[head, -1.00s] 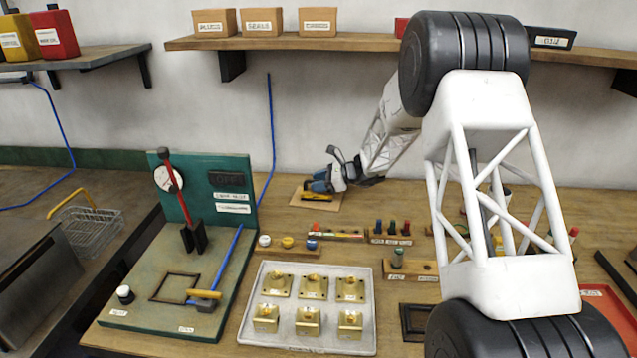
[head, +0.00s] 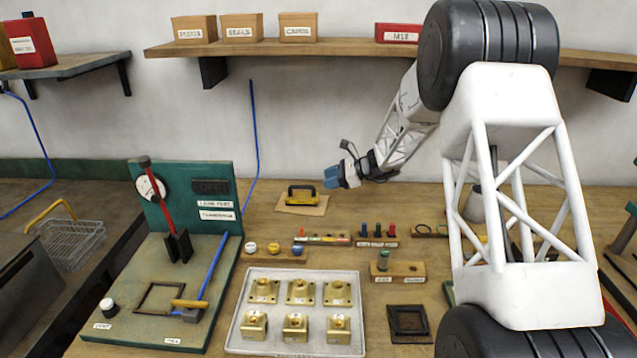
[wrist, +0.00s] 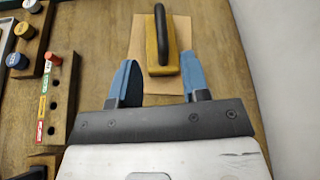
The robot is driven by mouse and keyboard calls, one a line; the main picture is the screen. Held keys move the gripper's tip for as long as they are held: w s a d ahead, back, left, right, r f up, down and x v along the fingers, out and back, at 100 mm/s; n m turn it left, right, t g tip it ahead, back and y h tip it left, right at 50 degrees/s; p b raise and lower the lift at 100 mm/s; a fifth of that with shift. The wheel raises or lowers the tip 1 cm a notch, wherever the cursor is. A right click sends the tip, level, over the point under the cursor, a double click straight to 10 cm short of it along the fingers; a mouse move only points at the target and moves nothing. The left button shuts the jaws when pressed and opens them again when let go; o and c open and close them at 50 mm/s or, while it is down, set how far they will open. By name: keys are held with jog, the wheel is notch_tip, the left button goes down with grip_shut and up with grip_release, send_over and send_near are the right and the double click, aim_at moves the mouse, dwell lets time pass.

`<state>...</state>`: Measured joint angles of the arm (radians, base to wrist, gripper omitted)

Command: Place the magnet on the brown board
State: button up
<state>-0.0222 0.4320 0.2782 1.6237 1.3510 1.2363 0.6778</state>
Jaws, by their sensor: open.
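The magnet, a yellow block with a black handle (head: 302,196), rests flat on the brown board (head: 316,210) at the back of the bench. In the wrist view the magnet (wrist: 161,46) lies within the outline of the board (wrist: 137,42), with board showing on both sides. My gripper (head: 332,177) is open and empty, up and to the right of the magnet in the head view. In the wrist view its blue fingers (wrist: 158,80) are spread wide, with the near end of the magnet appearing between their tips. Nothing touches the fingers.
In the head view, a tray of brass parts (head: 350,345) and a green press stand (head: 120,325) are nearer the front. Bare bench surrounds the board.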

jog(key=shift+v, duration=1.1)
jog(key=shift+r, duration=0.1)
jog(key=s+d+r+n+h, duration=0.25)
jog(key=s+r, duration=0.25)
jog(key=s, duration=0.5)
jog(key=s+d+r+n+g+h, duration=0.1)
jog(key=s+d+r+n+h, duration=0.3)
jog(key=s, duration=0.6)
jog(key=s+r+n, duration=0.2)
jog(key=s+r, duration=0.3)
jog(key=s, duration=0.5)
jog(key=s+d+n+h, duration=0.2)
jog(key=s+d, duration=0.1)
jog(key=s, duration=0.7)
jog(key=s+d+n+t+h, duration=0.1)
jog(key=s+d+n+h, duration=0.2)
jog(key=s, duration=0.7)
jog(key=s+d+n+t+h, duration=0.1)
jog(key=s+d+n+h, duration=0.1)
jog(key=s, duration=0.8)
jog(key=shift+d+f+n, duration=0.15)
jog(key=shift+d+n, duration=0.4)
jog(key=shift+d, duration=0.55)
